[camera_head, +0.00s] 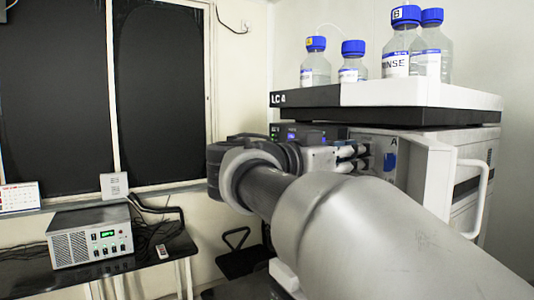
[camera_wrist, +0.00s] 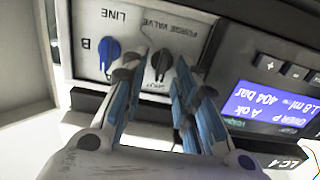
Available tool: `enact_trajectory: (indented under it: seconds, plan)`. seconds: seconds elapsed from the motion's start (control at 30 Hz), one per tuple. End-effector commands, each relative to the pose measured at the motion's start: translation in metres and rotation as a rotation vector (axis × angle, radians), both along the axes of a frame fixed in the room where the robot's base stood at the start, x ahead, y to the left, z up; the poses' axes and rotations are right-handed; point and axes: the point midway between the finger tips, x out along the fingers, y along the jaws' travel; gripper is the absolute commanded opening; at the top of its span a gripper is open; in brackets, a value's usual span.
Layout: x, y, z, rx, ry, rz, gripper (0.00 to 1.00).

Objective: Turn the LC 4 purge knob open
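In the wrist view, a black knob (camera_wrist: 161,60) sits on a pale panel under the upside-down label PURGE VALVE. A blue knob (camera_wrist: 108,52) marked B and the word LINE are left of it. My gripper (camera_wrist: 157,72) is open, with its blue-padded fingers reaching to either side of the black knob. I cannot tell whether they touch it. In the head view, the LC 4 stack (camera_head: 304,97) stands at the right. My gripper (camera_head: 350,155) shows there only partly, against the stack's front, and the purge knob is hidden.
A lit display (camera_wrist: 268,103) reading 404 bar and OVER P is right of the panel. Several blue-capped bottles (camera_head: 315,68) stand on the stack. A white door with a handle (camera_head: 486,185) stands out at its right. A grey instrument (camera_head: 90,238) sits on a side table.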

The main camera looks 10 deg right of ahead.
Motion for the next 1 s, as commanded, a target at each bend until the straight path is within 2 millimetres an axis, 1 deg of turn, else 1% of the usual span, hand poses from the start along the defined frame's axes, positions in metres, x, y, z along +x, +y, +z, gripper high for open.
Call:
enact_trajectory:
  seconds: [0.23,0.27,0.67,1.0]
  plan:
    - [0.0005,-0.0007,0.0000,0.000,0.000,0.000,0.28]
    - [0.0005,-0.0007,0.0000,0.000,0.000,0.000,0.26]
    - [0.0003,-0.0005,0.0000,0.000,0.000,0.000,0.00]
    - [0.0002,-0.0006,-0.0001,-0.001,0.002,0.000,0.00]
